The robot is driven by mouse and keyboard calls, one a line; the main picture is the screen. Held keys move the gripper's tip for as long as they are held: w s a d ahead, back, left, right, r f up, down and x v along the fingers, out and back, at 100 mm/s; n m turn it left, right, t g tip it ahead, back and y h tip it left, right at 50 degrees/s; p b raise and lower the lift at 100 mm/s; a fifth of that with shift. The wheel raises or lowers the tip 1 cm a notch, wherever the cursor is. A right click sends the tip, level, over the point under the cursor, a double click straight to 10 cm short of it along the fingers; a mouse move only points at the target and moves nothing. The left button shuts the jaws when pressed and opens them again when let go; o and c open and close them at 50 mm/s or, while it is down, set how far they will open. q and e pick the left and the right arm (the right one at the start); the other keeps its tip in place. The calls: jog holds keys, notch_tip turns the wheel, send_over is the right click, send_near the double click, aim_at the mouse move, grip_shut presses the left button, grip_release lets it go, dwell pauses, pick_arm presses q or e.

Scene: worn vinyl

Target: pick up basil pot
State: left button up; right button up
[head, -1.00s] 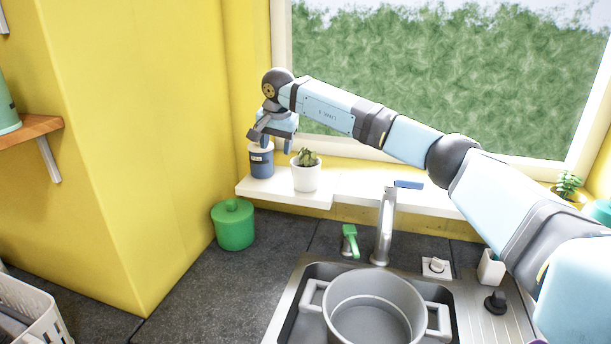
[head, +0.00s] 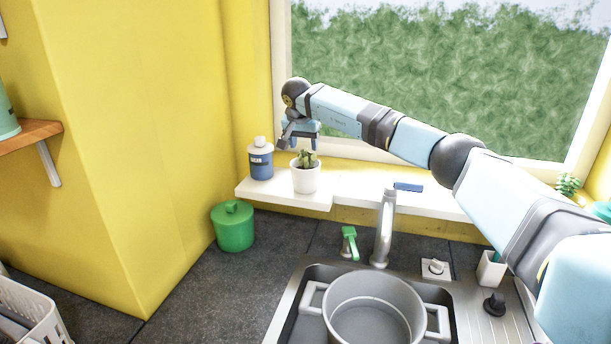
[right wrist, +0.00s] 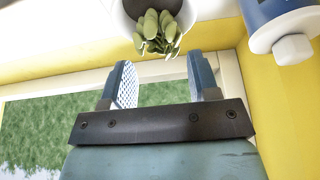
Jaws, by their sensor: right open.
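A white pot (head: 305,179) with a small thick-leaved green plant (head: 306,158) stands upright on the white window ledge. A second, leafy green plant (head: 568,184) shows at the far right, its pot mostly hidden behind my right arm. I cannot tell for certain which is the basil. My right gripper (head: 304,147) is open and empty, just above the white pot's plant. In the right wrist view the plant (right wrist: 158,32) is beyond the two fingertips (right wrist: 160,72), between their lines and apart from them. My left gripper is not in view.
A blue-and-white bottle (head: 261,160) stands close left of the white pot. A blue sponge-like block (head: 408,187) lies on the ledge (head: 350,186). Below are a green lidded jar (head: 233,228), a tap (head: 384,230) and a grey pot (head: 372,300) in the sink. The window is behind.

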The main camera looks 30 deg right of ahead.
aim_at(305, 168)
jog(key=x, duration=0.3)
jog(key=p+x, duration=0.1)
jog(key=shift+s+a+f, duration=0.1)
jog(key=shift+s+f, duration=0.1)
jog(key=shift+f, duration=0.1)
grip_shut()
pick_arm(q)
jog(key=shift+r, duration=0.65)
pick_arm(e)
jog(key=shift+r, duration=0.15)
